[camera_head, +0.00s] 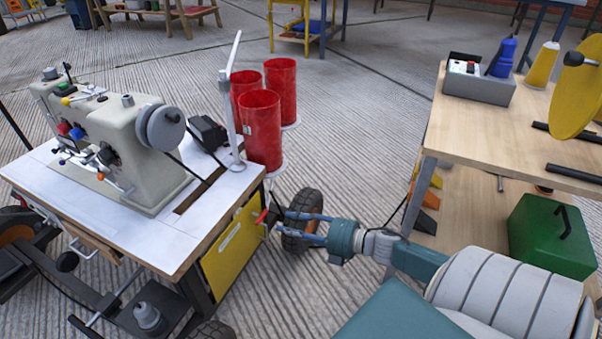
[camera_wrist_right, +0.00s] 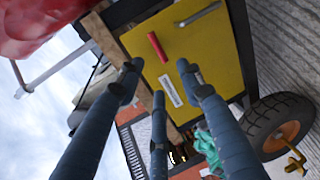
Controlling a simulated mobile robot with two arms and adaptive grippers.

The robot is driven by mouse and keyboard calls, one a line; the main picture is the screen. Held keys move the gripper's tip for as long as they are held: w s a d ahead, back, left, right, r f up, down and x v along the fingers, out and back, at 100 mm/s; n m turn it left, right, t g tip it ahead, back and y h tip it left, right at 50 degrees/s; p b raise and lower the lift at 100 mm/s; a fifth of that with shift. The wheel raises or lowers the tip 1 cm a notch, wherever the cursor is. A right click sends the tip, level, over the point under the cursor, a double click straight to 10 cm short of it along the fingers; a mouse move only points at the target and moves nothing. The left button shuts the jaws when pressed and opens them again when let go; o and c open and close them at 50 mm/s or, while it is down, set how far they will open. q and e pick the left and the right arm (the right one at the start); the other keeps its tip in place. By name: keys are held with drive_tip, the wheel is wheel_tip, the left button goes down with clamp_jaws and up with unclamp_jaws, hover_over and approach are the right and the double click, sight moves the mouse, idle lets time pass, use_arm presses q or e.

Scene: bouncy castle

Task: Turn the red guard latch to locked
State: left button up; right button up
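The red guard latch (camera_head: 262,215) is on the right end of the yellow guard panel (camera_head: 232,250) under the sewing table. In the wrist view the latch (camera_wrist_right: 157,47) is a short red bar, slightly tilted, on the yellow panel (camera_wrist_right: 215,60). My right gripper (camera_head: 284,223) points at the latch from the right, close to it. In the wrist view the fingers of my right gripper (camera_wrist_right: 158,74) are spread, with nothing between them. They appear apart from the latch, though the exact gap is hard to judge. My left gripper is out of view.
A grey handle (camera_wrist_right: 199,13) and a white label (camera_wrist_right: 169,91) are on the panel near the latch. A black wheel (camera_head: 300,222) is behind my right fingers. Red cylinders (camera_head: 262,135) stand above. A wooden workbench (camera_head: 480,125) is at right; open floor lies between.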

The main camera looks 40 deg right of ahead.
drive_tip(key=shift+v, duration=1.65)
